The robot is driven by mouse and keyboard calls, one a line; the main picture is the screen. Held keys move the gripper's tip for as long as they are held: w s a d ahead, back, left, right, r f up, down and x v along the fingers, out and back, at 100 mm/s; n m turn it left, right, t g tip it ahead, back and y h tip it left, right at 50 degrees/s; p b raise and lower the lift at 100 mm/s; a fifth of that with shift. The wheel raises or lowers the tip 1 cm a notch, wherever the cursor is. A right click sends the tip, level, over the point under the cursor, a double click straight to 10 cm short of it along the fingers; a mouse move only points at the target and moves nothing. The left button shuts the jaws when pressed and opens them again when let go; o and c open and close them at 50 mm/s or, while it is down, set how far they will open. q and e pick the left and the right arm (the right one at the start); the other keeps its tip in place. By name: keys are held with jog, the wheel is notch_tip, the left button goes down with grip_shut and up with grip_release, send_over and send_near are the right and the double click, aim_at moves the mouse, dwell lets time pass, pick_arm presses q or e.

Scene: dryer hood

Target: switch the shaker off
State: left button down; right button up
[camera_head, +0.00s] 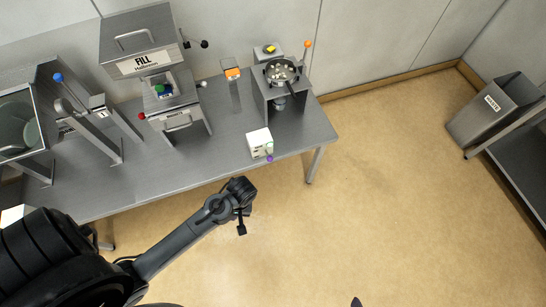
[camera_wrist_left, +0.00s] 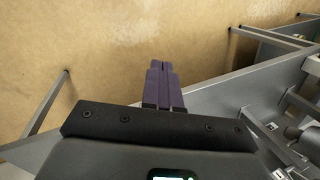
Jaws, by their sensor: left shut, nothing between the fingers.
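A round pan of pale pieces (camera_head: 281,71) sits on a grey stand at the right end of the table, with an orange-knobbed lever (camera_head: 307,44) beside it; this looks like the shaker. A white box with a purple knob (camera_head: 260,143) stands at the table's front edge; I cannot tell whether it belongs to the shaker. My left gripper (camera_head: 242,230) is in front of the table, over the floor and apart from both. In the left wrist view its dark purple fingers (camera_wrist_left: 161,66) are together and empty. A dark tip (camera_head: 356,301) at the bottom edge may be my right gripper.
A steel "FILL" hopper unit (camera_head: 140,62), a small post with an orange top (camera_head: 233,74) and a blue-knobbed lever (camera_head: 58,78) stand on the table. A labelled grey bin (camera_head: 494,108) is at the far right. The floor in front is clear.

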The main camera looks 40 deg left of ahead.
pick_arm(q)
jog(key=w+a+f+n+g+b, duration=0.1)
jog(key=w+a+f+n+b, duration=0.15)
jog(key=w+f, duration=0.4)
notch_tip(320, 180, up, 8)
jog(key=f+n+t+b, duration=0.1)
jog(key=n+t+b, duration=0.15)
jog(key=b, duration=0.85)
send_over(270, 158)
jog(key=w+d, duration=0.2)
jog(key=d, duration=0.1)
jog(key=m, duration=0.1)
jog(key=shift+s+r+t+y, duration=0.15)
jog(key=shift+r+t+y, duration=0.1)
jog(key=shift+y, duration=0.15)
pick_arm(e)
notch_tip(270, 158, down, 15)
jog(key=shift+w+f, duration=0.15)
jog(key=shift+w, duration=0.25)
jog(key=shift+a, duration=0.15)
pick_arm(q)
jog(key=b+x, duration=0.1)
jog(key=x, duration=1.2)
jog(key=shift+d+f, duration=0.1)
jog(key=shift+f, duration=0.4)
pick_arm(e)
jog(key=shift+f, duration=0.5)
